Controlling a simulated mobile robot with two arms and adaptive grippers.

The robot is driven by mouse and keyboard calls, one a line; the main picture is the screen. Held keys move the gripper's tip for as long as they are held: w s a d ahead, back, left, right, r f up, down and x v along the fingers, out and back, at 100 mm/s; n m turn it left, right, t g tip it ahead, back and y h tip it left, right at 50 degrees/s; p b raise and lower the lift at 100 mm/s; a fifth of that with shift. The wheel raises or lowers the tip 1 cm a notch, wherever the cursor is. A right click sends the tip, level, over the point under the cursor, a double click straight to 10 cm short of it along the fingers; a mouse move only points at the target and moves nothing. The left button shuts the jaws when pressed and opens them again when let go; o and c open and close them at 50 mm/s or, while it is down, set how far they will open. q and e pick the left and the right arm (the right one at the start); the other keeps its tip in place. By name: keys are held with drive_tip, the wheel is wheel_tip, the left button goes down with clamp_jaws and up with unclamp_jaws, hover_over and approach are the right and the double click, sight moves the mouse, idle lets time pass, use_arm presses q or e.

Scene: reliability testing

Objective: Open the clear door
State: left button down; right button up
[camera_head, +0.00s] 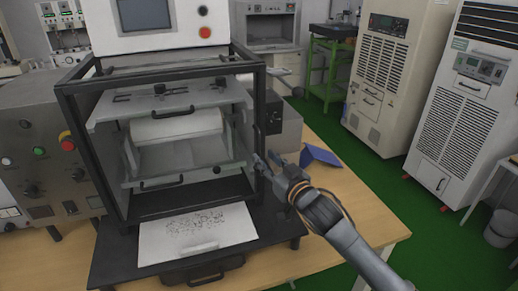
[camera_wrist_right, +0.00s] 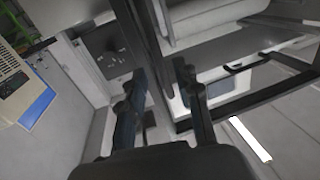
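The black-framed test machine (camera_head: 73,150) stands on the wooden table. A clear panel with a dark handle (camera_head: 157,183) spans the lower part of its front opening, and I take it to be the clear door. A pale upper panel (camera_head: 110,108) also carries a handle. I cannot tell how far the door stands open. My right gripper (camera_head: 264,163) is beside the machine's right front post, right of the door handle. In the right wrist view, its two fingers (camera_wrist_right: 162,75) are apart, with the dark post between and beyond them. Contact is unclear. My left gripper is out of view.
A grey control box (camera_head: 40,150) with buttons adjoins the machine's left side. A speckled white sheet (camera_head: 205,240) lies in front of it. A blue object (camera_head: 320,156) lies on the table at right. Tall cabinets (camera_head: 462,115) stand on the green floor beyond.

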sight(259, 153)
drive_tip(key=shift+p+x, duration=0.35)
drive_tip(key=shift+x, duration=1.95)
drive_tip(key=shift+c, duration=0.2)
clamp_jaws()
